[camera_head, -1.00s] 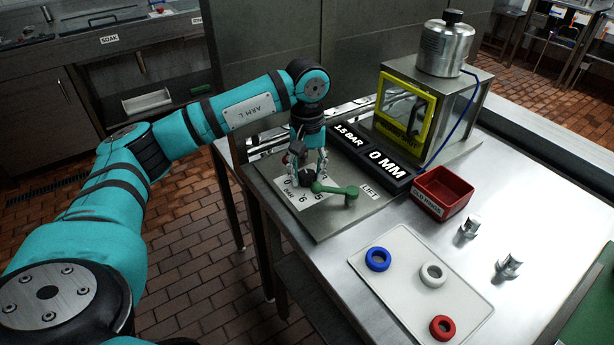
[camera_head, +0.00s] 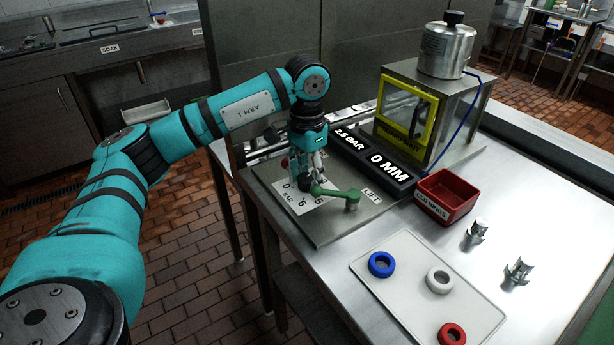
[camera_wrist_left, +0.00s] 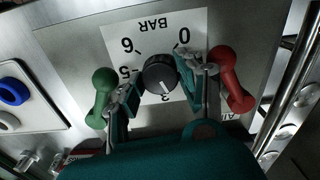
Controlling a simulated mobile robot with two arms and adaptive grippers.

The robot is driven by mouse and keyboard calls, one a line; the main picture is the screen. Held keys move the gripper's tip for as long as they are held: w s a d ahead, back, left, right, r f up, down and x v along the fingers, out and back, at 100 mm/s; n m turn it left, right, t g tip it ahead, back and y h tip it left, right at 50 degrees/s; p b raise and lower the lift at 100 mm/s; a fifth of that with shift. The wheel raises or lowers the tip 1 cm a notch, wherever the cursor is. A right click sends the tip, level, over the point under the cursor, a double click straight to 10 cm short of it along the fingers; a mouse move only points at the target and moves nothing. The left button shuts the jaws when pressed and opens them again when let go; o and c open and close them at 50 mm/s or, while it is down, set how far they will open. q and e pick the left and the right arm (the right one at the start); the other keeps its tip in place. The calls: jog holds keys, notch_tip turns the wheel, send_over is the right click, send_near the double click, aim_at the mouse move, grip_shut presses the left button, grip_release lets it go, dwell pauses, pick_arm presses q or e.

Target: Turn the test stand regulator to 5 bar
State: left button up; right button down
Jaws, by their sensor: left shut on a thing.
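The regulator is a round black knob (camera_wrist_left: 159,72) on a white dial plate (camera_wrist_left: 145,32) marked BAR, with 0, 3, 5 and 6 readable in the left wrist view. The knob's white pointer line lies close to the 3. My left gripper (camera_wrist_left: 160,80) points down with its two fingers on either side of the knob, shut on it. In the head view my left gripper (camera_head: 314,180) covers most of the knob. The pressure display (camera_head: 349,138) reads 2.5 BAR. My right gripper is not in view.
A green lever (camera_head: 338,195) labelled LIFT and a red lever (camera_wrist_left: 231,80) flank the dial closely. Behind stand the 0 MM display (camera_head: 387,167) and a yellow-framed chamber (camera_head: 404,113). A red bin (camera_head: 446,195) and a white tray (camera_head: 408,292) with rings stand to the right.

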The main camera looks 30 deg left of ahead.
pick_arm(q)
jog(key=shift+m, duration=0.8)
jog(key=shift+r, duration=0.1)
jog(key=o, duration=1.2)
jog(key=shift+c, duration=0.2)
